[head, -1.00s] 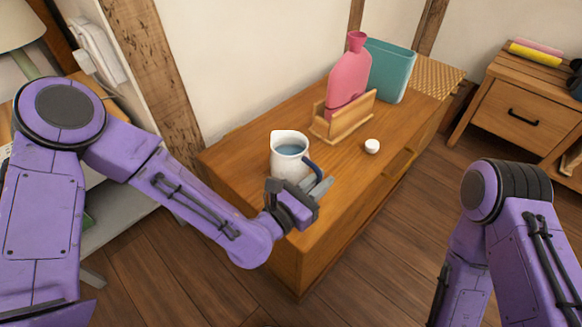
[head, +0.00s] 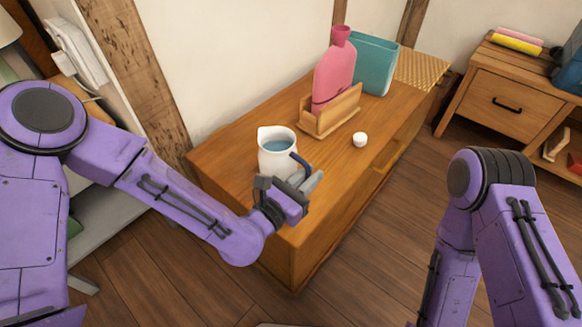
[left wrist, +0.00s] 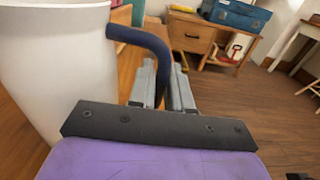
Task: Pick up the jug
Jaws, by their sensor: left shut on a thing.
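The white jug (head: 272,160) with a dark blue handle stands upright at the near left end of the wooden cabinet (head: 330,205). Bluish liquid shows inside it. My left gripper (head: 308,184) is at the jug's right side, shut on the handle. In the left wrist view the blue handle (left wrist: 146,40) runs down between the two grey fingers (left wrist: 163,90), and the jug's white body (left wrist: 52,60) fills the left side. I cannot tell whether the jug's base touches the cabinet top. My right arm shows at the right, but its gripper is out of view.
Behind the jug, a pink bottle (head: 334,70) stands in a wooden holder (head: 331,112), with a teal object (head: 377,66) behind it. A small white round object (head: 360,139) lies to the right. A nightstand (head: 505,98) stands far right. Open floor (head: 385,225) lies in front.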

